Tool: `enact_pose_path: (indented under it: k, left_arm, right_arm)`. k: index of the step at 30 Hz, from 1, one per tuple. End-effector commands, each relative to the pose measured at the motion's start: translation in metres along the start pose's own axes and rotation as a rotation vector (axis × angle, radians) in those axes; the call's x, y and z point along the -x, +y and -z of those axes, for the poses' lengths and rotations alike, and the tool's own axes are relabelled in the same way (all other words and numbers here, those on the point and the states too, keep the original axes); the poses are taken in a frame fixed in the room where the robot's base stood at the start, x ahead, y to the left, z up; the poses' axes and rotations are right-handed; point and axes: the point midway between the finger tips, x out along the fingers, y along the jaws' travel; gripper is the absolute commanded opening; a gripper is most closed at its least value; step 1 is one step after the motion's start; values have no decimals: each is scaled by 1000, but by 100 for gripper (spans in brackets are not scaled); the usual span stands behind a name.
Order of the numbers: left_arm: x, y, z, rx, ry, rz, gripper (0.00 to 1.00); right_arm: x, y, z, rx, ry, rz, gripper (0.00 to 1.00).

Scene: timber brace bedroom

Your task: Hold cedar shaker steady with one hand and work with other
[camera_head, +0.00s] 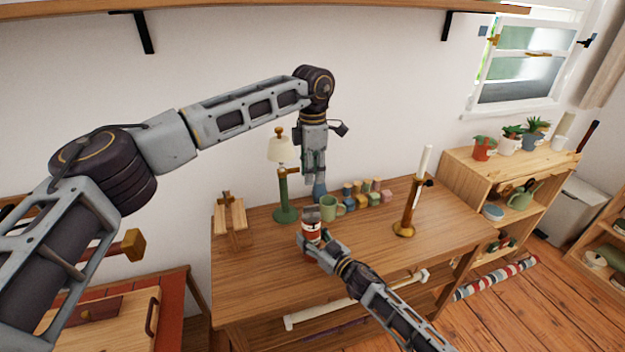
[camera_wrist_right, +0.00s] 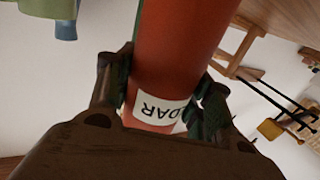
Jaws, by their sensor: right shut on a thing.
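The cedar shaker (camera_head: 311,227) is a red cylinder with a white label, upright on the wooden table. My right gripper (camera_head: 310,242) is shut around its body. In the right wrist view the shaker (camera_wrist_right: 178,55) stands between the two fingers (camera_wrist_right: 162,100), with part of "CEDAR" readable upside down. My left gripper (camera_head: 315,178) points down above the table, higher than the shaker and behind it. A small blue thing (camera_head: 319,191) shows just below its fingers; I cannot tell whether they touch it, or whether they are open.
A green mug (camera_head: 328,207) stands close behind the shaker. A green-based lamp (camera_head: 284,196) is left of it, and several small coloured blocks (camera_head: 368,192) are behind right. A candle holder (camera_head: 407,215) stands right. The table's (camera_head: 455,220) right part is clear.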

Motion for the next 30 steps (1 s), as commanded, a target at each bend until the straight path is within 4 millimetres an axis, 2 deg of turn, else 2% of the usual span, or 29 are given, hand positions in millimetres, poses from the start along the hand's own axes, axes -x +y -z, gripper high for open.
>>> enact_pose_path:
  k: [14, 15, 19, 20, 30]
  left_arm:
    - [3, 0, 0, -1, 1, 0, 30]
    - [3, 0, 0, -1, 1, 1, 30]
    - [3, 0, 0, -1, 1, 1, 30]
    - [3, 0, 0, -1, 1, 0, 30]
    - [3, 0, 0, -1, 1, 0, 30]
  right_arm:
    - [0, 0, -1, 0, -1, 0, 24]
    - [0, 0, -1, 0, -1, 0, 56]
    - [0, 0, 0, 0, -1, 0, 73]
    - [0, 0, 0, 0, -1, 0, 76]
    - [0, 0, 0, 0, 0, 0, 76]
